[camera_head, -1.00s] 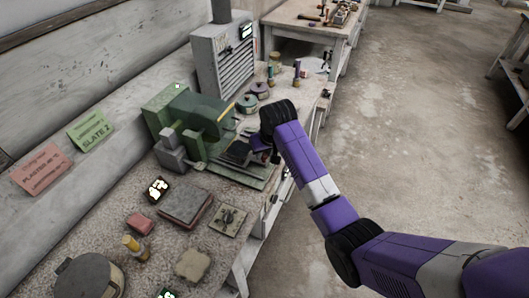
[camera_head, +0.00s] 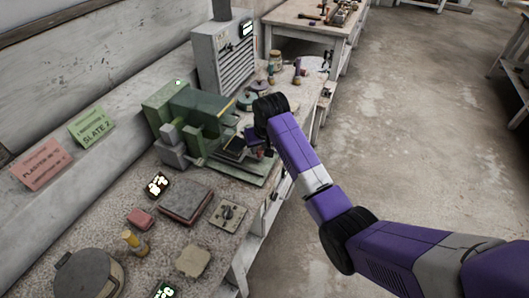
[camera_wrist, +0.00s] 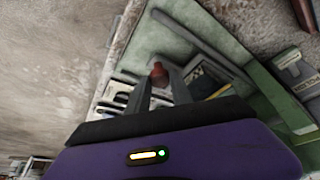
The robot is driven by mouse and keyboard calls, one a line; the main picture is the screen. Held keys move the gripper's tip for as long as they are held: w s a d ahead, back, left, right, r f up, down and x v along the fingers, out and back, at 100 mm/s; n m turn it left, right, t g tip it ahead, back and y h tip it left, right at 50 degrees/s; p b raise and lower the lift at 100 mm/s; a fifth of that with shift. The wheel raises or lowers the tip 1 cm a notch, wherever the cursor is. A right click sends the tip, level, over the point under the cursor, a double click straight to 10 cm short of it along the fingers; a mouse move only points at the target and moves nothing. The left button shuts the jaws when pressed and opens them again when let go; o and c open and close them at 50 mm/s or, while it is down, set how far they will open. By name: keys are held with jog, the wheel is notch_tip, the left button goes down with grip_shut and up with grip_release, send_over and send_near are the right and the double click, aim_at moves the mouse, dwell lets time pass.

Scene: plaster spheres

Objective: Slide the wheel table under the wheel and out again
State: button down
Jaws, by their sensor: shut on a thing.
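The green grinding machine (camera_head: 178,104) stands on the bench. The dark wheel table (camera_head: 234,149) lies on the machine's front bed, tilted in the picture, at the machine's right side. The wheel cannot be told apart clearly under the green housing. My gripper (camera_head: 256,146) is at the right end of the wheel table. In the wrist view my gripper's fingers (camera_wrist: 160,88) are closed on a reddish-brown knob (camera_wrist: 158,71) at the table's near side. The fingers hide part of the knob and of the table.
A grey slatted cabinet (camera_head: 222,62) stands behind the machine. A dark flat slab (camera_head: 186,201), a small metal plate with a knob (camera_head: 228,215) and a round tin (camera_head: 88,276) lie at the front. Jars stand beyond my gripper.

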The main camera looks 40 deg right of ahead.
aim_at(245, 146)
jog(key=w, duration=0.1)
jog(key=w+a+b, duration=0.1)
jog(key=w, duration=0.3)
jog(key=shift+w+a+b, duration=0.1)
jog(key=shift+a+b, duration=0.2)
jog(key=shift+a, duration=0.05)
jog(key=c, duration=1.2)
grip_release()
jog(key=shift+o, duration=0.2)
jog(key=shift+r, duration=0.1)
jog(key=v, duration=0.7)
jog(key=shift+s+r+b, duration=0.2)
jog(key=shift+r+b, duration=0.05)
jog(key=shift+b, duration=0.1)
jog(key=shift+a, duration=0.1)
jog(key=shift+c, duration=0.5)
